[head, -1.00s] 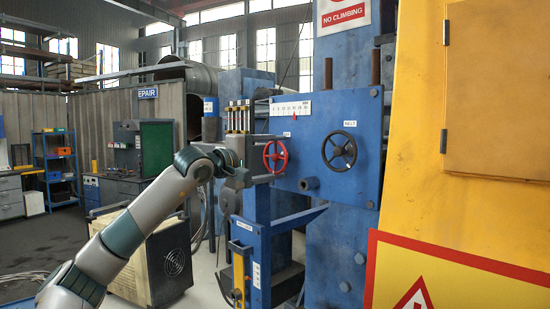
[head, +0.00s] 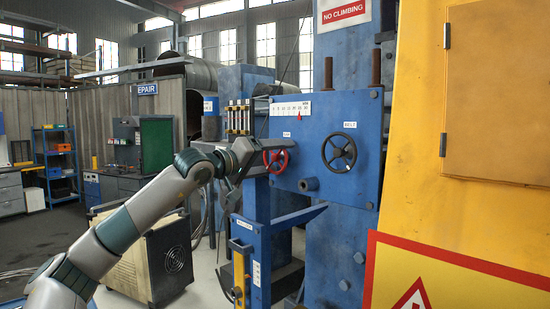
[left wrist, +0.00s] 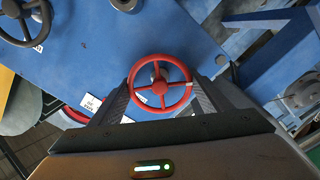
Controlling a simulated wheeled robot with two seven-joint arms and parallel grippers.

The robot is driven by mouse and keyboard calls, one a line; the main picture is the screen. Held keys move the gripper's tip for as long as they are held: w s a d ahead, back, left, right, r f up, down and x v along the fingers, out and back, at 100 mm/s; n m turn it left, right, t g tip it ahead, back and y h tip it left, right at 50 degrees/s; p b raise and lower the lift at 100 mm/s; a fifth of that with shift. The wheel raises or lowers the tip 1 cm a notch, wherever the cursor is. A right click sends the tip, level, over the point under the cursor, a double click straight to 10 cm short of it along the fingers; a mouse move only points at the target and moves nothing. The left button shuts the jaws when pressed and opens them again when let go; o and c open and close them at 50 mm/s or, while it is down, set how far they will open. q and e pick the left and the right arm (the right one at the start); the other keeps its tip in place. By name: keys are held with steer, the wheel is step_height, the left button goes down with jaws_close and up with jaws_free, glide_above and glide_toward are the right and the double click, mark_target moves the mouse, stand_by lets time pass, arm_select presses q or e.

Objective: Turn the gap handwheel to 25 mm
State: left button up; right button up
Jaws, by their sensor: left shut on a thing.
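The red handwheel (head: 277,158) is on the left of the blue machine panel (head: 325,120). My left gripper (head: 264,159) reaches it from the left and is shut on its rim. In the left wrist view the red handwheel (left wrist: 160,87) sits between the two fingers of my left gripper (left wrist: 163,100), one on each side of the rim. A white scale (head: 290,108) is above the wheel, with a red mark at its right part; its figures are too small to read. My right gripper is out of view.
A black handwheel (head: 339,150) with a BELT label is on the same panel to the right; it also shows in the left wrist view (left wrist: 28,20). A pipe stub (head: 309,184) juts out below. A yellow housing (head: 480,130) stands at the right.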

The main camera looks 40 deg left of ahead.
arm_select(q)
steer(key=shift+f, duration=0.15)
steer(key=o, duration=1.1)
steer(key=shift+s, duration=0.1)
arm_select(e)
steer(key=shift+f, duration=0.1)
